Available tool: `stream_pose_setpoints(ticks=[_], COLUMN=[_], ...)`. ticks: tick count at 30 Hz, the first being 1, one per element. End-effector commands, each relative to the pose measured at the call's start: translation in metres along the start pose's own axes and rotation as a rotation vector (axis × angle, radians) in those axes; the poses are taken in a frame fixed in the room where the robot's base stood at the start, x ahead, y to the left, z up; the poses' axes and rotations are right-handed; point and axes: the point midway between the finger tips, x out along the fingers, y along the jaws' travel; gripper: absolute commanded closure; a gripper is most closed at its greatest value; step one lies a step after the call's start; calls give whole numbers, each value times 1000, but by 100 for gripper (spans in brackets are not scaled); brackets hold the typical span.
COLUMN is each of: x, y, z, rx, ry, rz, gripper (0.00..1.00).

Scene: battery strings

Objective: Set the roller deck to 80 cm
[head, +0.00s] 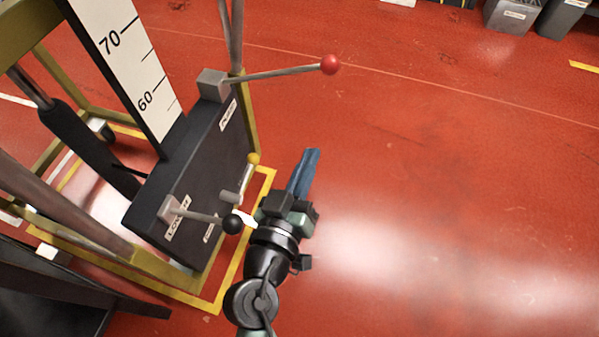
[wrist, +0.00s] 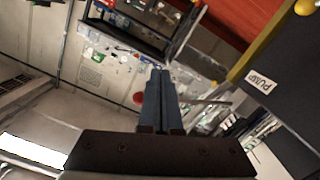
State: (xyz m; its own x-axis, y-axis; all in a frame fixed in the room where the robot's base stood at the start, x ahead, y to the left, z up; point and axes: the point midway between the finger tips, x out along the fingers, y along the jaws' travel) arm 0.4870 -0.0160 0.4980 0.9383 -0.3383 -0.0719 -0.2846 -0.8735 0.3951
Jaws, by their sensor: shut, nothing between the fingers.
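The roller deck's dark control box (head: 205,165) stands at left in the head view. A white height scale (head: 125,55) above it shows 70 and 60; no pointer shows. The pump lever (head: 285,73), with a red ball (head: 330,64), reaches right from the box top; the ball also shows in the wrist view (wrist: 138,97), just left of my fingers. A lever with a black ball (head: 232,223) sits by the LOWER label (head: 178,219). A small yellow-knobbed lever (head: 253,159) is between them. My gripper (head: 312,155), with blue fingers, is shut and empty, right of the box.
The deck's olive frame and yellow floor lines (head: 232,282) surround the box. Grey bins (head: 512,14) stand far at the upper right. The red floor (head: 450,180) to the right is clear.

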Motion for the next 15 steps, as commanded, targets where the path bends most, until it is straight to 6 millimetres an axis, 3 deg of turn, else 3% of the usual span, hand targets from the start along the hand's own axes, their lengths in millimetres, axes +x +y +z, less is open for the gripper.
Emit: stream_pose_setpoints(ticks=[6, 15], x=[-32, -43], y=[0, 0], z=[-2, -3], rx=[-1, 2], ry=[4, 8], rz=[-1, 0], gripper=[100, 100])
